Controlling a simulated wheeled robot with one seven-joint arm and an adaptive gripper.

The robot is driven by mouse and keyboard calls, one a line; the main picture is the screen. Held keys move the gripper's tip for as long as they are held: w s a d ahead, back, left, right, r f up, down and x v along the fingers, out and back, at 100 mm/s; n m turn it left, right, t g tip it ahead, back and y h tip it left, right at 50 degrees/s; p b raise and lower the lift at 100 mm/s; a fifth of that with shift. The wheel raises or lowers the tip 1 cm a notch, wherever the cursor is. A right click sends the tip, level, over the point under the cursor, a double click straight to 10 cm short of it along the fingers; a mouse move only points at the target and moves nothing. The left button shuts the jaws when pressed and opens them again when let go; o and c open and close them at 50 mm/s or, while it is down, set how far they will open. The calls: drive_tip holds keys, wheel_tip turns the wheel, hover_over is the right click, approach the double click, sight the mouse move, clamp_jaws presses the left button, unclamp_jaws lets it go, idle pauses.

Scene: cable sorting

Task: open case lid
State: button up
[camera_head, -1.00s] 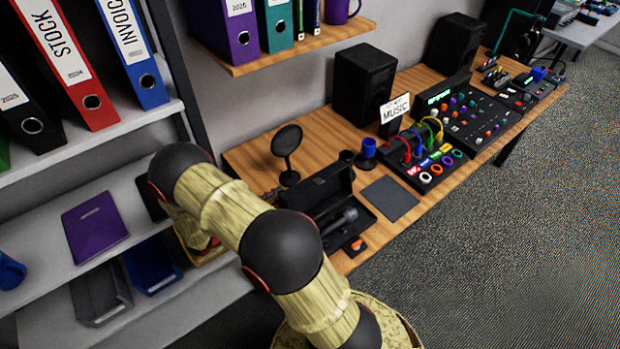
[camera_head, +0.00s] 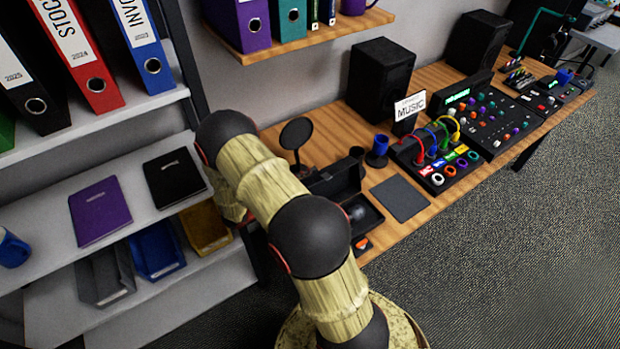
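The black case (camera_head: 371,222) stands on the wooden desk, just right of my arm. Its lid (camera_head: 342,179) is raised at the back and the inside shows. A dark microphone (camera_head: 356,212) lies in it, mostly hidden behind my arm. My arm covers the left part of the case. My gripper cannot be seen; the far end of my arm is hidden behind its own links, left of the case.
A flat dark pad (camera_head: 400,198) and a blue cup (camera_head: 378,150) are right of the case. A round black pop filter (camera_head: 296,134) stands behind it. A small item with an orange top (camera_head: 362,243) lies at the front edge. Shelves with notebooks and bins are left.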

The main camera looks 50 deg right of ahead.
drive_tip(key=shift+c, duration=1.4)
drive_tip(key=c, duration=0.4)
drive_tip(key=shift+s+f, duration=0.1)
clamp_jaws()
